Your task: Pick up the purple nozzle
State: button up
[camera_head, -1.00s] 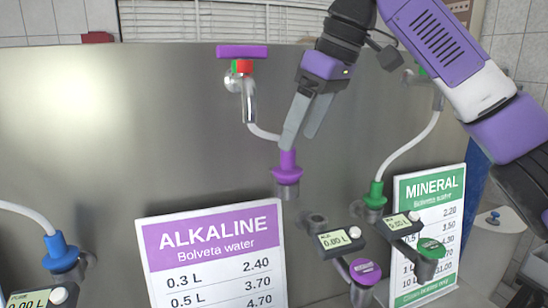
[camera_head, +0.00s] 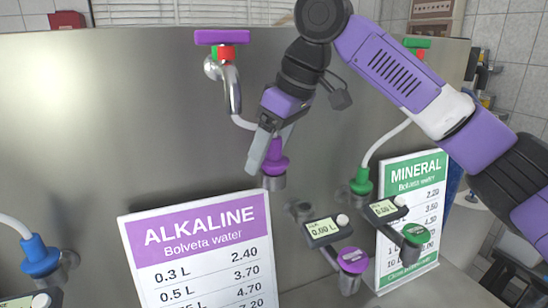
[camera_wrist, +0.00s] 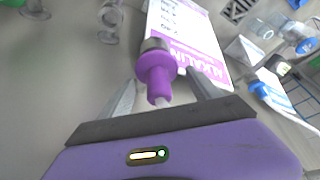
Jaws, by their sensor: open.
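The purple nozzle (camera_head: 276,160) sits in a metal holder on the steel panel, at the end of a white hose under a tap with a purple handle. My gripper (camera_head: 264,150) is right at the nozzle, partly covering it in the head view. In the wrist view the nozzle (camera_wrist: 158,75) points toward the gripper's palm and lies between the two open fingers (camera_wrist: 160,98), with a gap on both sides. The jaws are not closed on it.
A purple ALKALINE price sign (camera_head: 200,250) stands below left. A green nozzle (camera_head: 361,181), a MINERAL sign (camera_head: 425,180) and small meters (camera_head: 326,231) are to the right. A blue nozzle (camera_head: 38,255) is at lower left.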

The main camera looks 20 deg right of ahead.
jog(key=c, duration=1.3)
jog(key=shift+c, duration=0.2)
jog(key=shift+r, duration=0.15)
